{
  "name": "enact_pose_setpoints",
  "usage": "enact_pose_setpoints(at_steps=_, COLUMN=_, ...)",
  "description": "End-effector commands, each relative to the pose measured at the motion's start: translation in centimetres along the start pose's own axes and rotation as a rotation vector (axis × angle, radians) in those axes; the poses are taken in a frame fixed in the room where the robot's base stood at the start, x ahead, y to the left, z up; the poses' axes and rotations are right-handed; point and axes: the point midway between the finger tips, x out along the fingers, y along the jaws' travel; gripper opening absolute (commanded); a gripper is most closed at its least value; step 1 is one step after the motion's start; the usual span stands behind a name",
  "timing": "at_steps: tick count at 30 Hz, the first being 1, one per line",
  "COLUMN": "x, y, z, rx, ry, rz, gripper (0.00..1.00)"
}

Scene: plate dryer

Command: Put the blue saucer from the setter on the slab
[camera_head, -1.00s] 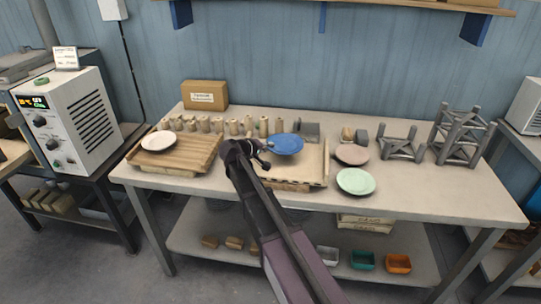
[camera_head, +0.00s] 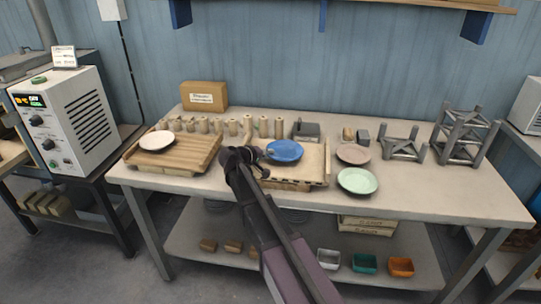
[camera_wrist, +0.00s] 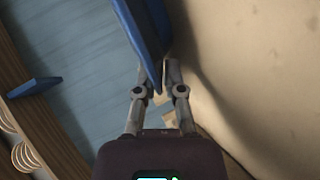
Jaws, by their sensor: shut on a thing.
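The blue saucer (camera_head: 284,151) is in my gripper (camera_head: 262,165), over the pale, flat slab (camera_head: 312,172) in the middle of the table. In the wrist view the saucer (camera_wrist: 146,28) shows nearly edge-on, and the gripper (camera_wrist: 158,88) is shut on its rim. In the head view the saucer looks about level. I cannot tell whether it touches the slab or hangs just above it. My arm hides the slab's left part. I cannot tell which piece is the setter.
A slatted wooden board (camera_head: 190,158) with a white saucer (camera_head: 157,140) lies left. A pink saucer (camera_head: 353,153) and a mint saucer (camera_head: 357,181) lie right of the slab. Several small cylinders and a grey block (camera_head: 306,131) stand behind. Grey racks (camera_head: 462,140) stand right.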

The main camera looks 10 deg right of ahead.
Motion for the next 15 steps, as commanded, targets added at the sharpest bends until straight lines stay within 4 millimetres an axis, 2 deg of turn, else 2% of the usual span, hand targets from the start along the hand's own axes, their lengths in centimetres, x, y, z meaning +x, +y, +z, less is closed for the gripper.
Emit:
enact_pose_setpoints(at_steps=6, x=0.14, y=-0.36, z=0.07, rx=-0.001, ry=0.0, rz=0.001, gripper=0.0)
enact_pose_setpoints(at_steps=7, x=0.11, y=-0.31, z=0.06, rx=0.0, ry=0.0, rz=0.0, gripper=0.19)
enact_pose_setpoints(at_steps=8, x=0.1, y=-0.27, z=0.05, rx=0.0, ry=0.0, rz=0.0, gripper=0.27)
enact_pose_setpoints(at_steps=15, x=0.1, y=-0.26, z=0.05, rx=0.0, ry=0.0, rz=0.0, gripper=0.27)
